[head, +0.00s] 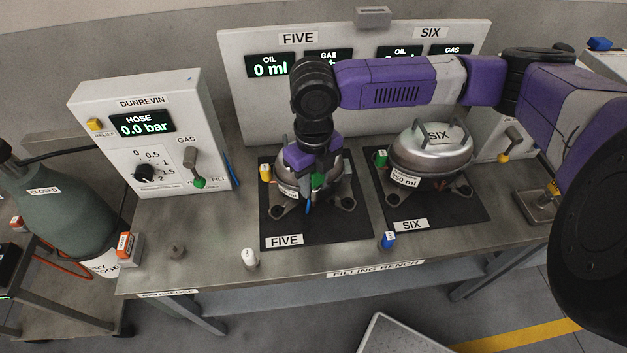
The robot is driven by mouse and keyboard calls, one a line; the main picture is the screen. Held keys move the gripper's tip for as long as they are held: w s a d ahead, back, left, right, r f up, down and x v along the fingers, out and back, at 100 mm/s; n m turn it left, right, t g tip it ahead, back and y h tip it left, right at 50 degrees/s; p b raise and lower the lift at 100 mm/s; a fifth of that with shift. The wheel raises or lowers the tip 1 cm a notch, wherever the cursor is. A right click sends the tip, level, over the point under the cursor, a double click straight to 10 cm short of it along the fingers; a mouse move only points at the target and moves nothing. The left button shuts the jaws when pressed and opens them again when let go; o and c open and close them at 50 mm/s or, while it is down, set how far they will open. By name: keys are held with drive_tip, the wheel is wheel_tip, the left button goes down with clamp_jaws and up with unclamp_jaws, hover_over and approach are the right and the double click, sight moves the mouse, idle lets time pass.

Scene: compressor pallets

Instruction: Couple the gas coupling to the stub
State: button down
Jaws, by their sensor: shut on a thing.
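My gripper (310,196) points down over the compressor marked FIVE, at the front of its silver shell (288,186). It is shut on a small piece that I take to be the gas coupling; a thin blue part (308,207) shows beneath the fingers. A green piece (317,181) shows right beside the fingers; I cannot tell whether it is on the stub or on the coupling. The stub is hidden behind the gripper, and I cannot tell whether coupling and stub touch. A yellow-topped fitting (265,173) stands at the left of the compressor.
Compressor SIX (430,152) sits on its dark mat at right, with a green-capped fitting (381,158). The Dunrevin gas box (150,135) stands at left, its green-tipped lever pointing down. A white-capped piece (250,258) and a blue-capped piece (388,240) stand along the bench's front edge.

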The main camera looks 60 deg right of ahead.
drive_tip(key=shift+f+b, duration=0.7)
drive_tip(key=shift+f, duration=0.3)
drive_tip(key=c, duration=1)
unclamp_jaws()
drive_tip(key=shift+o, duration=0.2)
wheel_tip(320, 180, up, 8)
drive_tip(key=shift+a+f+b, duration=0.1)
drive_tip(key=shift+b, duration=0.35)
